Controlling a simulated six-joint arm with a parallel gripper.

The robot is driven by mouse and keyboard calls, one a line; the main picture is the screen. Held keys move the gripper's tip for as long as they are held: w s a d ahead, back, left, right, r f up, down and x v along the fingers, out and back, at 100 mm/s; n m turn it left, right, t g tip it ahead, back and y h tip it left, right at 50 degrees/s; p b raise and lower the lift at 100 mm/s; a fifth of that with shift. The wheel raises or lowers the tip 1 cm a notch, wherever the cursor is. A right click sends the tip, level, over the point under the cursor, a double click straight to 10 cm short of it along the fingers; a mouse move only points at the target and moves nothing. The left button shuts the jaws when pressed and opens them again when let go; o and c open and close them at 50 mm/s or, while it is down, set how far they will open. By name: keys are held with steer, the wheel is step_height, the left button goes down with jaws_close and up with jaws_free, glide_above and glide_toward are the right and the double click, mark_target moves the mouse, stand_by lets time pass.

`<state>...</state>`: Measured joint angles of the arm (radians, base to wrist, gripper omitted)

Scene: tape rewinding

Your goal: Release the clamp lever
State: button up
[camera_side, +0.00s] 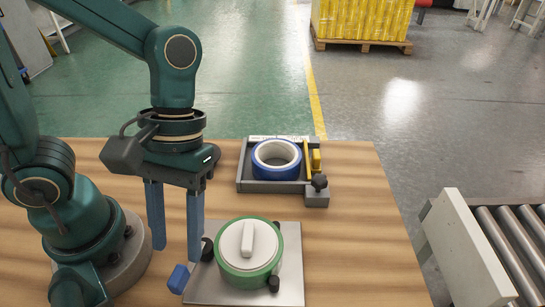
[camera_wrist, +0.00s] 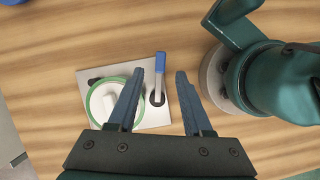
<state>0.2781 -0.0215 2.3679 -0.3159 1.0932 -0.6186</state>
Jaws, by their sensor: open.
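The clamp lever (camera_side: 178,279) has a blue handle and sits at the left edge of a metal plate (camera_side: 290,293). In the wrist view the blue handle (camera_wrist: 160,62) appears between my fingertips, with its grey shaft running to a dark pivot. My gripper (camera_side: 177,253) is open and empty, pointing down; it also shows in the wrist view (camera_wrist: 159,74). In the side view the fingertips appear above the handle; I see no contact. A green tape ring (camera_side: 224,270) sits around a white hub (camera_side: 262,247) on the plate, partly hidden by a finger in the wrist view.
A grey tray (camera_side: 246,186) behind the plate holds a blue tape roll (camera_side: 262,168), with a yellow part and a black knob at its right. A roller conveyor (camera_side: 500,245) stands beyond the table's right edge. The wooden table (camera_side: 360,240) is clear right of the plate.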

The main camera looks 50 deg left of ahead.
mark_target(176, 274)
steer(key=shift+w+a+f+n+y, duration=0.2)
steer(key=shift+a+n+y, duration=0.15)
steer(key=shift+n, duration=0.65)
steer(key=shift+s+a+n+t+y, duration=0.1)
steer(key=shift+n+t+y, duration=0.2)
steer(key=shift+t, duration=0.2)
steer(key=shift+s+t+y, duration=0.15)
steer(key=shift+t+y, duration=0.1)
steer(key=shift+t, duration=0.05)
steer(key=shift+s+d+r+t+y, duration=0.25)
steer(key=shift+s+d+t+y, duration=0.15)
steer(key=shift+t, duration=0.3)
steer(key=shift+s+d+r+m+t, duration=0.2)
steer(key=shift+s+d+m, duration=0.15)
steer(key=shift+m, duration=0.2)
steer(key=shift+s+d+r+m+t, duration=0.1)
steer(key=shift+s+d+m+t, duration=0.1)
steer(key=shift+s+d+m, duration=0.25)
steer(key=shift+a+f, duration=0.1)
steer(key=shift+f, duration=2.45)
